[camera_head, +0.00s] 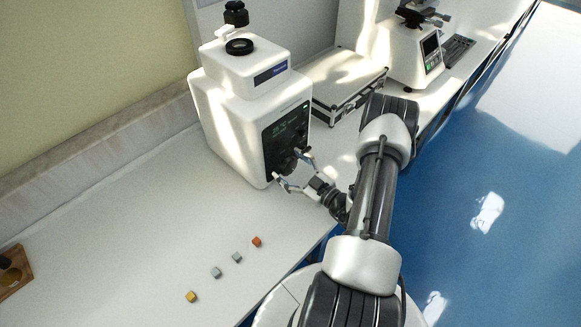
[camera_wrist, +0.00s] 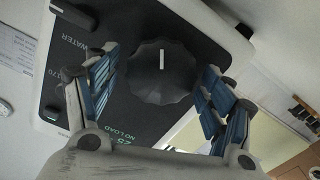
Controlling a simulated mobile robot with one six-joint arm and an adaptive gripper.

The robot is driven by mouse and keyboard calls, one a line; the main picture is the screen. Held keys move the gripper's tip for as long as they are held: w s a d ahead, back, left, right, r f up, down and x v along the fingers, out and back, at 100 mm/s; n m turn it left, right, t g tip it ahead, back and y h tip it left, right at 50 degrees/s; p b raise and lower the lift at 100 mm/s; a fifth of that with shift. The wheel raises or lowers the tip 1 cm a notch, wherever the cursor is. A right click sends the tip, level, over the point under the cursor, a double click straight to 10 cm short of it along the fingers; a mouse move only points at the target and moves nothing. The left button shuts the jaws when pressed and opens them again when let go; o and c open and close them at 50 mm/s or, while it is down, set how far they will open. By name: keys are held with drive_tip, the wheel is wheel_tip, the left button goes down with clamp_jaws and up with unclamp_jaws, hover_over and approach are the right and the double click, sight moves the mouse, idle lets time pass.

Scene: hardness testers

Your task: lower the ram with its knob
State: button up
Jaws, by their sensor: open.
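A white machine (camera_head: 232,115) with a dark front panel (camera_head: 287,128) stands on the bench. In the wrist view a large black scalloped knob (camera_wrist: 162,72) with a white line sits on that panel (camera_wrist: 92,55). Its line points roughly up in the picture. My gripper (camera_head: 291,165) is open in front of the panel's lower part. In the wrist view its fingers (camera_wrist: 161,60) stand either side of the knob, with visible gaps. I cannot tell how far the fingertips reach along the knob. No ram can be made out. Lettering by the knob includes "WATER" and "NO LOAD".
A case (camera_head: 345,85) and another tester (camera_head: 410,55) stand to the right. The left bench is mostly clear.

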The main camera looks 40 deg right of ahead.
drive_tip(key=shift+c, duration=0.2)
drive_tip(key=c, duration=1)
